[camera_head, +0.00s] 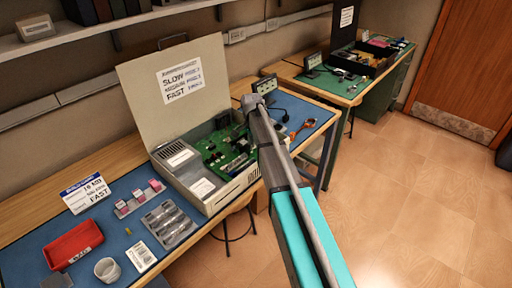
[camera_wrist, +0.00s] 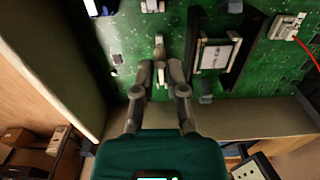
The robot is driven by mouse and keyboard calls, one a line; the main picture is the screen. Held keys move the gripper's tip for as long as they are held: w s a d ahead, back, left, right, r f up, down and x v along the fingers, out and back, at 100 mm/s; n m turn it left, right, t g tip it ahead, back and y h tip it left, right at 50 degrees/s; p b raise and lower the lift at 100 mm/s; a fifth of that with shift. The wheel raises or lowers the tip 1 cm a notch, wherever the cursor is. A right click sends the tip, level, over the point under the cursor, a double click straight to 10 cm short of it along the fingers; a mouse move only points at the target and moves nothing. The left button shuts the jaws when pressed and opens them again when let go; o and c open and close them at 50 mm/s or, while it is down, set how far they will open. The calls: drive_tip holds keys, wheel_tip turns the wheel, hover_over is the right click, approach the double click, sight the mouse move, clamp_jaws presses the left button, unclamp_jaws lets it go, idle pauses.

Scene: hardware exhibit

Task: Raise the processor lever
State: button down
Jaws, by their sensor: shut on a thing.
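The green circuit board (camera_head: 222,154) lies inside an open beige computer case (camera_head: 240,186) on the blue-topped bench. In the wrist view the board (camera_wrist: 112,35) fills the upper part. A processor socket (camera_wrist: 216,54) with a pale labelled chip sits right of my gripper (camera_wrist: 161,74). My gripper's fingers are closed around a small light-coloured upright part (camera_wrist: 159,48), which looks like the processor lever. Its lower end is partly hidden between the fingers. I cannot tell how far it is tilted. In the head view my arm hides the fingertips.
The case's raised lid (camera_head: 178,85) stands behind the board. The case wall (camera_wrist: 225,120) is close to my fingers. A red wire (camera_wrist: 307,50) is at the right.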

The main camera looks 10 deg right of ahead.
drive_tip(key=shift+w+d+r+p, duration=0.25)
drive_tip(key=shift+d+r+p, duration=0.05)
drive_tip(key=shift+r+p, duration=0.4)
idle(0.4)
drive_tip(key=c, duration=0.9)
unclamp_jaws()
drive_tip(key=shift+c, duration=0.2)
drive_tip(key=shift+r, duration=0.15)
wheel_tip(320, 180, up, 7)
drive_tip(key=a+p, duration=0.1)
drive_tip(key=p, duration=0.6)
drive_tip(key=shift+s, duration=0.45)
drive_tip(key=shift+a, duration=0.1)
